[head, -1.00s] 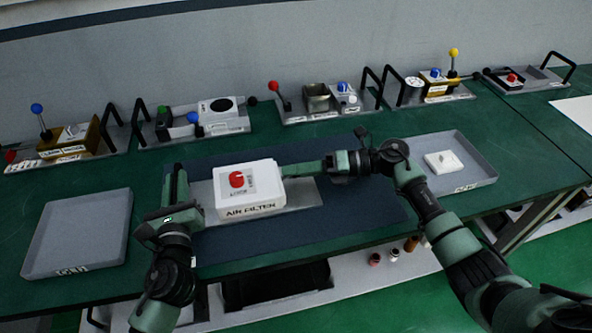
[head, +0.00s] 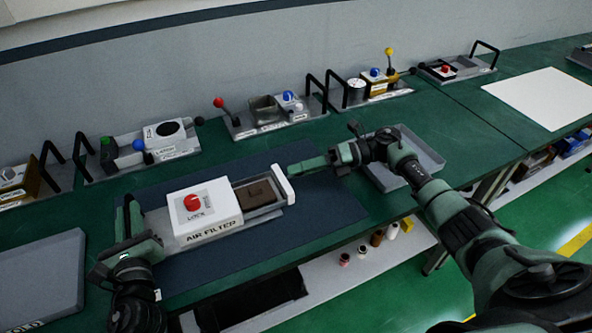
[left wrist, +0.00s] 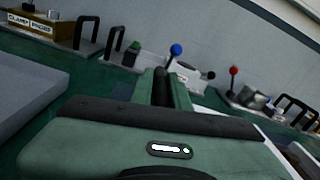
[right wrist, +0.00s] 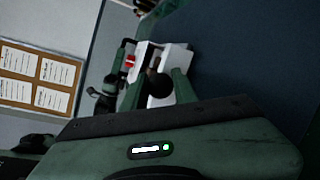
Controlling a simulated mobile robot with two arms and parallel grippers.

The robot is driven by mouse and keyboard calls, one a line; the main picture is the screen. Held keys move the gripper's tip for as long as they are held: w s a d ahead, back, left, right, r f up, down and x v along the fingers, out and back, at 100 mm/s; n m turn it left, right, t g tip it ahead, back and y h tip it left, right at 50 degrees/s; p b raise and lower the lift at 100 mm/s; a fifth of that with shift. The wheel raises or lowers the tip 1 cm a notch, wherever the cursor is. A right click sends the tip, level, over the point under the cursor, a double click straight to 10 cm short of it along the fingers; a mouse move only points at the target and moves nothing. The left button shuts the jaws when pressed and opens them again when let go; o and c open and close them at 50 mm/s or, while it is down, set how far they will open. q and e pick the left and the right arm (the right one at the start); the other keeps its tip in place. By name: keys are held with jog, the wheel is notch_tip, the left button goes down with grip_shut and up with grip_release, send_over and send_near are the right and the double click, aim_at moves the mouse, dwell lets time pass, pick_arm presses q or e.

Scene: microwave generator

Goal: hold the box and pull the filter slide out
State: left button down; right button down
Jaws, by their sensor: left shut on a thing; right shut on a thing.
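The white air filter box (head: 207,228) with a red lock knob (head: 193,202) sits on a metal base plate on the dark mat. Its filter slide (head: 283,190) sticks out to the right, showing a brown filter (head: 256,193) in its tray and a white end plate. My right gripper (head: 297,168) is shut at the slide's end plate; the grip itself is partly hidden.
Several fixtures with handles and knobs line the back, including a red-knobbed lever (head: 219,103). The mat (head: 335,215) is bare right of the box.

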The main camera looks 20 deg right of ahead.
pick_arm(q)
jog(key=shift+a+f, duration=0.3)
jog(key=shift+f, duration=0.15)
pick_arm(e)
jog(key=c, duration=1.2)
grip_release()
jog(key=shift+d, duration=0.35)
pick_arm(q)
jog(key=shift+d, duration=0.1)
pick_arm(e)
jog(key=shift+o, duration=0.5)
jog(key=shift+a, duration=0.1)
pick_arm(q)
jog(key=shift+s+d, duration=0.1)
jog(key=shift+d, duration=0.05)
pick_arm(e)
jog(key=v, duration=1.2)
jog(key=shift+s, duration=0.1)
pick_arm(q)
jog(key=c, duration=1.5)
grip_release()
jog(key=shift+o, duration=1.1)
jog(key=shift+w+r, duration=0.15)
jog(key=shift+w, duration=0.05)
